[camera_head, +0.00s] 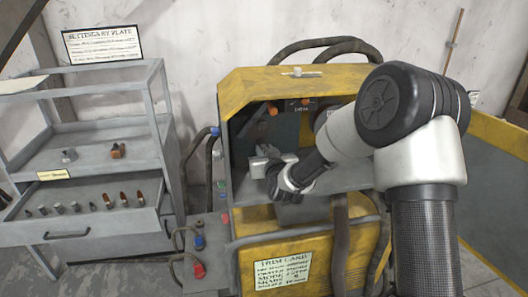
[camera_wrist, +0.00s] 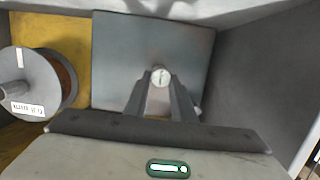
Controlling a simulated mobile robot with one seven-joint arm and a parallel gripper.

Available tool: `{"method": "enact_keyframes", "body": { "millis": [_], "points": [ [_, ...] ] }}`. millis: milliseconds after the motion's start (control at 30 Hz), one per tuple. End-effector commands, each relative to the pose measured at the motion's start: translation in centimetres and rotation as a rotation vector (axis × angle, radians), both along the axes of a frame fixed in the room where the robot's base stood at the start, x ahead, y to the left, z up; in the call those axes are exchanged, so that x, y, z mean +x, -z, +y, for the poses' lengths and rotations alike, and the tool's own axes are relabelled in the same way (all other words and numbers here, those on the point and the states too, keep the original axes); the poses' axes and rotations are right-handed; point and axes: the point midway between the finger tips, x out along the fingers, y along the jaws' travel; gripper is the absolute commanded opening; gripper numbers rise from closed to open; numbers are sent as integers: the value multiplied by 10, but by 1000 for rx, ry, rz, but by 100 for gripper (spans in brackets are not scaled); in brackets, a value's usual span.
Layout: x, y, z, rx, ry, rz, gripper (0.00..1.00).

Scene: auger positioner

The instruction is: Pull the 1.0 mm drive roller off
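My gripper (camera_head: 268,161) reaches into the open compartment of the yellow machine (camera_head: 245,92). In the wrist view, my gripper's two fingers (camera_wrist: 160,88) stand either side of a small round silver piece (camera_wrist: 160,75) with a slot-like mark, in front of a grey plate (camera_wrist: 115,55). This piece may be the 1.0 mm drive roller or its cap; no size mark on it can be read. The fingertips are very close to its sides, and I cannot tell whether they touch it. The roller cannot be made out in the head view.
A spool (camera_wrist: 30,82) with a white label stands at left in the wrist view. A dark wall bounds the right. A grey shelf cart (camera_head: 160,130) stands left of the machine, its open drawer (camera_head: 85,225) holding several small parts. Hoses (camera_head: 325,45) arch above the machine.

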Motion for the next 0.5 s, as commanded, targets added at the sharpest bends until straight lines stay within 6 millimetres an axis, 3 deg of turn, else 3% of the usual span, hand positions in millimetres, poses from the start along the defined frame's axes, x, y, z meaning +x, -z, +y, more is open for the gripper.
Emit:
{"method": "enact_keyframes", "body": {
  "millis": [500],
  "points": [
    [-12, -1, -3, 0, 0, -3, 0]
  ]
}}
